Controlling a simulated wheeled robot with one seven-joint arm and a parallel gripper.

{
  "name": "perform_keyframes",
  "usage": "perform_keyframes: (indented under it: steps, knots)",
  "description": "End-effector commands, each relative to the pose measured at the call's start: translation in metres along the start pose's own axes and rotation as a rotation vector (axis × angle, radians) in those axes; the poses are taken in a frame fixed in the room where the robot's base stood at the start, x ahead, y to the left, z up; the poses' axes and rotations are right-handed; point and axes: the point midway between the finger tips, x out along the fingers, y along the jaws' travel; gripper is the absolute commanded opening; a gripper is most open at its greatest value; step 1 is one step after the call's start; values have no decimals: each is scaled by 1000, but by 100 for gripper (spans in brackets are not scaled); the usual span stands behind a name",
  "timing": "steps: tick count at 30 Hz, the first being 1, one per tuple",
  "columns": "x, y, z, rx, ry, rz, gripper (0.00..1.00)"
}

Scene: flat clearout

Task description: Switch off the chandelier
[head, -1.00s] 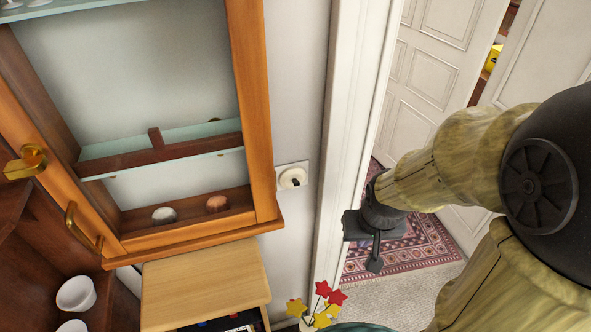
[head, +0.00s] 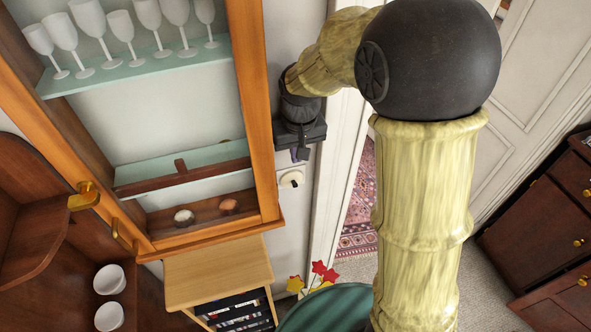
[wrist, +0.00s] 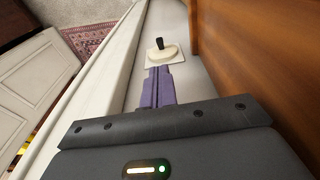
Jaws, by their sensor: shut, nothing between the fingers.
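A white wall switch (head: 291,179) with a round face and a small dark toggle sits on the narrow wall strip between the wooden cabinet and the door frame. It also shows in the wrist view (wrist: 161,51), where the dark toggle stands out from its face. My gripper (head: 300,154) is just above the switch in the head view, its fingers pointing at it. In the wrist view my gripper's purple fingers (wrist: 158,70) are together and empty, their tips close to the switch plate. I cannot tell whether they touch it. The chandelier is not in view.
The wooden glass cabinet (head: 262,120) stands close left of the switch, with several white glasses (head: 147,20) inside. The white door frame (head: 333,150) is close on the right. Below are a small wooden shelf unit (head: 215,272) and red and yellow flowers (head: 319,271).

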Motion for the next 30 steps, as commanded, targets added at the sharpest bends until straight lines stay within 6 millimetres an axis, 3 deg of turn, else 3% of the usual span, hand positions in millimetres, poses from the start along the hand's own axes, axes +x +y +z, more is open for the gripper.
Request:
perform_keyframes:
  steps: [10,30]
  knots:
    - [10,1,0,1,-2,0,0]
    - [96,1,1,2,-1,1,0]
